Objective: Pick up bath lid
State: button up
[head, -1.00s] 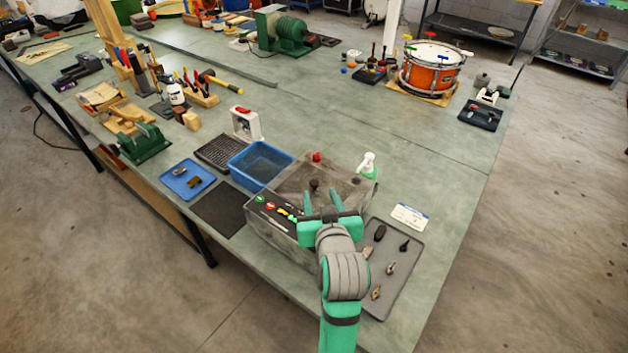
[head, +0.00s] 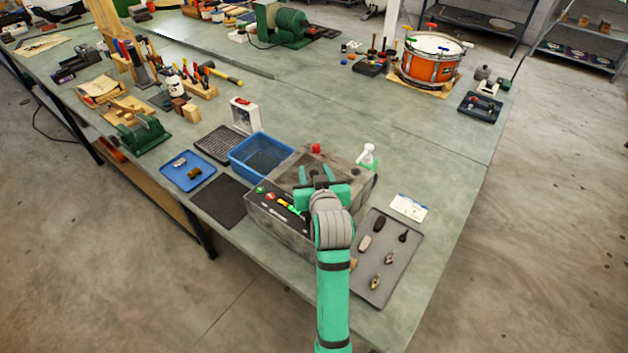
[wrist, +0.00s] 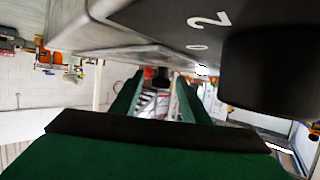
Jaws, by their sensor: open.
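The bath (head: 276,222) is a grey box with coloured buttons on its front panel, near the bench's front edge. The bath lid (head: 286,180) lies flat on top of it, grey and worn. My gripper (head: 316,173) is over the lid with its two green fingers apart. A dark knob shows between the fingers in the wrist view (wrist: 161,77), with space visible on both sides. The gripper and wrist hide part of the lid in the head view, and I cannot tell whether the fingers touch it.
A blue basin (head: 259,154) stands left of the bath, with a dark mat (head: 220,200) in front of it. A grey tray (head: 398,263) with several small parts lies right. A white-and-green spray bottle (head: 367,157) and a red-topped item (head: 316,149) stand close behind.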

grip_shut()
jog(key=shift+r, duration=0.15)
